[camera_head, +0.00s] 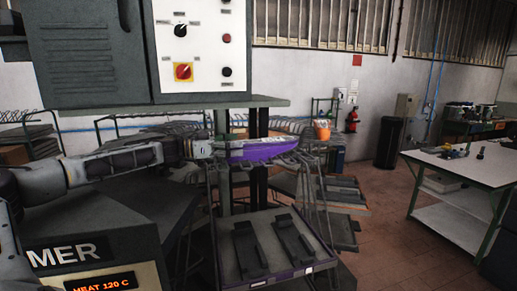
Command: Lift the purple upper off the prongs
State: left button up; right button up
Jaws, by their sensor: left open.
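The purple upper (262,150) hangs at the middle of the head view, in front of a row of wire prongs (290,163). My left arm reaches in from the left, and my left gripper (213,149) is at the upper's left end. The gripper is open. I cannot tell whether its fingers touch the upper or only stand beside it. The upper's underside and its contact with the prongs are partly hidden. My right gripper is not in view.
A grey machine cabinet (92,50) with a control panel (205,45) stands above left. Below the prongs is a tray (225,262) with dark flat pieces. A white-topped table (470,163) stands at right. Brick floor (385,225) lies open between.

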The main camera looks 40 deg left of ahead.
pick_arm(q)
jog(key=shift+c, duration=0.3)
jog(key=c, duration=1.1)
jog(key=shift+r, duration=0.2)
jog(key=shift+c, duration=0.2)
notch_tip(320, 180, up, 18)
jog(key=shift+f, duration=0.15)
jog(key=shift+f, duration=0.1)
dwell(0.4)
